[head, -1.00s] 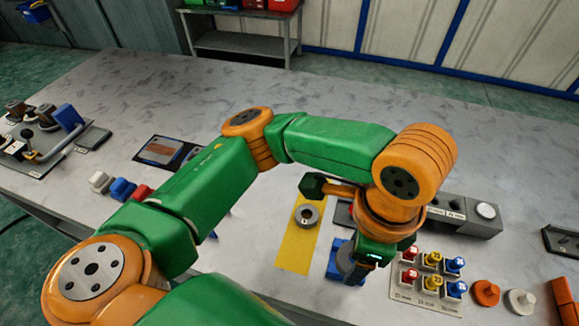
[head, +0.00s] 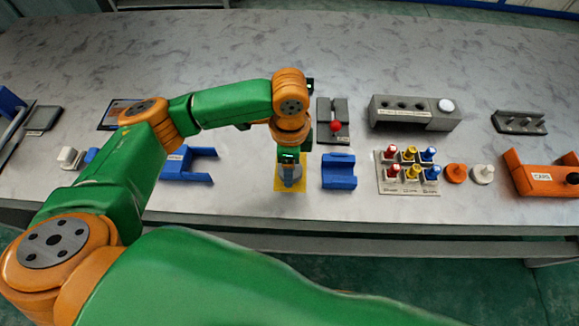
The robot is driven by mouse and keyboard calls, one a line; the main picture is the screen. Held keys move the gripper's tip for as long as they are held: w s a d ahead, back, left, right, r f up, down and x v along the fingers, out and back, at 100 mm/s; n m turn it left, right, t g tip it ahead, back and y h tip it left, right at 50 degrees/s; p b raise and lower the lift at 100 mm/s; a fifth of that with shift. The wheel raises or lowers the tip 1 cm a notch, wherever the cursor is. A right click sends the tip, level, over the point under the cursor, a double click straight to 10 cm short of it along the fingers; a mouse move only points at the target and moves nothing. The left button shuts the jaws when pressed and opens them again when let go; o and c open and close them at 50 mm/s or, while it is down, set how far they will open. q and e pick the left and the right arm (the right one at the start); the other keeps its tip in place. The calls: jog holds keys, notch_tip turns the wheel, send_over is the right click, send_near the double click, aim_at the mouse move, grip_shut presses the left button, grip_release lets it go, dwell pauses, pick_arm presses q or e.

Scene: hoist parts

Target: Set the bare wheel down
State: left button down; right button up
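My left gripper (head: 290,168) points down over the yellow mat (head: 281,186) near the front of the table. A grey round part, which looks like the bare wheel (head: 291,176), shows just under it, between the fingers and in front of the mat. The gripper looks shut on it, but the fingers are mostly hidden. I cannot tell whether the wheel touches the mat. The far part of the mat is hidden behind my wrist. My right gripper is not in view.
A blue cradle (head: 339,172) stands empty right of the mat. A blue U-shaped fixture (head: 187,164) lies left. A dark fixture with a red ball (head: 336,126) and a grey block with holes (head: 411,112) stand behind. A tray of coloured pegs (head: 408,180) sits right.

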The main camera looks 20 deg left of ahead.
pick_arm(q)
jog(key=shift+w+f, duration=0.1)
jog(key=shift+f, duration=0.75)
jog(key=shift+c, duration=0.2)
grip_release()
jog(key=shift+f, duration=0.1)
notch_tip(320, 180, up, 12)
jog(key=shift+p, duration=0.3)
